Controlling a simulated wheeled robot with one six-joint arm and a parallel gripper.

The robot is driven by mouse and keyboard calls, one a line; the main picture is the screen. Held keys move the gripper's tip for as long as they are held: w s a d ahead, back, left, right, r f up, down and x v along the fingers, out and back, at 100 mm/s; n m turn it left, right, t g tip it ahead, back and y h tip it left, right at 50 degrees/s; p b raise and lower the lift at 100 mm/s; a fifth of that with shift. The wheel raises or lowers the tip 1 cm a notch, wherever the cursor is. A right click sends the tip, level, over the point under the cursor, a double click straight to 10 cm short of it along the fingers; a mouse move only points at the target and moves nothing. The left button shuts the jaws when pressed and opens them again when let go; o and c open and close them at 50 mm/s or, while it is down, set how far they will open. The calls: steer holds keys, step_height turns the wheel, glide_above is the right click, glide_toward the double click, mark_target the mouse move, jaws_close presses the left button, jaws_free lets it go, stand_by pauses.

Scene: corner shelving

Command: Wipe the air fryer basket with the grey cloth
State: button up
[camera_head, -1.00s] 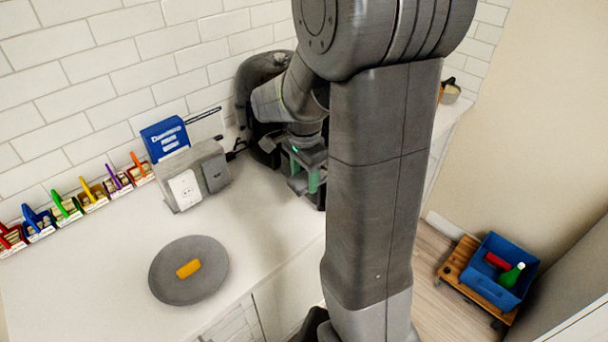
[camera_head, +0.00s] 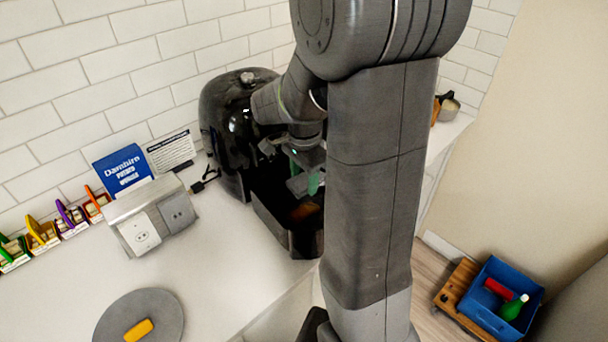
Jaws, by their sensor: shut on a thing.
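The black air fryer (camera_head: 225,125) stands against the tiled wall. Its basket (camera_head: 282,232) is pulled out at the front, open at the top, with a brownish patch inside. My gripper (camera_head: 306,180) is over the basket opening, partly behind my arm. Green shows at its fingers, and a small grey piece, which looks like the grey cloth (camera_head: 296,186), is at them. The gripper is shut on it. My arm hides the basket's right side, and I cannot tell whether the cloth touches the basket.
A grey round plate (camera_head: 105,318) with a yellow block lies on the counter at lower left. A socket box (camera_head: 150,222), a blue box (camera_head: 122,168) and several small coloured bins stand left of the fryer. A blue crate (camera_head: 481,316) sits low at right.

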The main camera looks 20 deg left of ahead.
mark_target(305, 217)
steer(key=shift+f+b, duration=3.9)
steer(key=shift+f, duration=1.55)
steer(key=shift+f+b, duration=0.35)
steer(key=shift+f, duration=0.15)
steer(key=shift+w+r, duration=0.1)
steer(key=shift+w+d+p, duration=0.15)
steer(key=shift+w+d, duration=0.35)
steer(key=shift+w, duration=0.35)
steer(key=shift+w+d+p, duration=0.15)
steer(key=shift+w+d, duration=0.35)
steer(key=shift+w, duration=0.3)
steer(key=shift+s+a+b, duration=0.1)
steer(key=shift+s+a, duration=0.55)
steer(key=shift+s, duration=0.5)
steer(key=shift+s+a+b, duration=0.1)
steer(key=shift+s+a, duration=0.5)
steer(key=shift+s, duration=0.6)
steer(key=shift+s+a+b, duration=0.1)
steer(key=shift+s+a, duration=0.55)
steer(key=shift+s, duration=0.5)
